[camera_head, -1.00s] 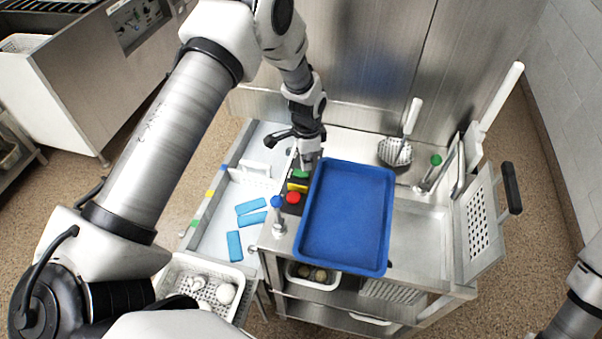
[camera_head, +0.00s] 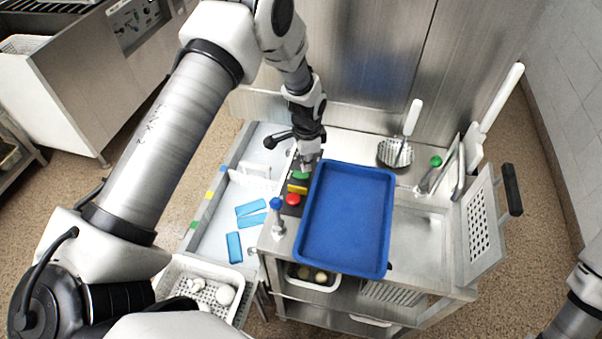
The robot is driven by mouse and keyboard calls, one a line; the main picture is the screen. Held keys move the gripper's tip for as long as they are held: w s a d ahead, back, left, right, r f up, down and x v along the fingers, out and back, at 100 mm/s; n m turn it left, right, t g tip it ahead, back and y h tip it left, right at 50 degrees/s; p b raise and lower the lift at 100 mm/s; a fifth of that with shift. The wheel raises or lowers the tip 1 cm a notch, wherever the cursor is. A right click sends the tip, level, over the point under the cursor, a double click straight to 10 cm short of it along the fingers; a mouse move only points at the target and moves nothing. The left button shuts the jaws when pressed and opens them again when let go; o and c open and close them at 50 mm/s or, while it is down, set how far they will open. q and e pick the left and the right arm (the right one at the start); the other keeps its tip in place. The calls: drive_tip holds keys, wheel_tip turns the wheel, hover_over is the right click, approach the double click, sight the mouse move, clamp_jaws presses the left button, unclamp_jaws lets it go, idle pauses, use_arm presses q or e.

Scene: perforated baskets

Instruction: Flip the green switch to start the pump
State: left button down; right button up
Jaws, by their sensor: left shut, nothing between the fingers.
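The green switch (camera_head: 300,174) is at the far end of a dark control strip on the steel counter, just left of the blue tray. A yellow switch (camera_head: 297,188) and a red button (camera_head: 292,199) sit nearer on the same strip. My left gripper (camera_head: 308,164) is shut and empty, pointing down right at the green switch. It covers part of the switch, so I cannot tell whether they touch or which way the switch is set. My right gripper is out of view; only part of my right arm shows at the lower right edge.
The blue tray (camera_head: 345,218) lies close to the right of the switches. A blue-topped tap (camera_head: 277,215) stands nearer on the counter. A skimmer (camera_head: 396,152) lies behind. The sink unit (camera_head: 205,228) with blue blocks is at left, with a white perforated basket (camera_head: 176,268) in front.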

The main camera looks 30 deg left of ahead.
sight(306, 174)
use_arm(q)
drive_tip(key=shift+f+b, duration=0.75)
drive_tip(key=shift+f, duration=0.5)
idle(0.5)
drive_tip(key=shift+r, duration=0.1)
wheel_tip(306, 174, up, 7)
drive_tip(key=p, duration=0.5)
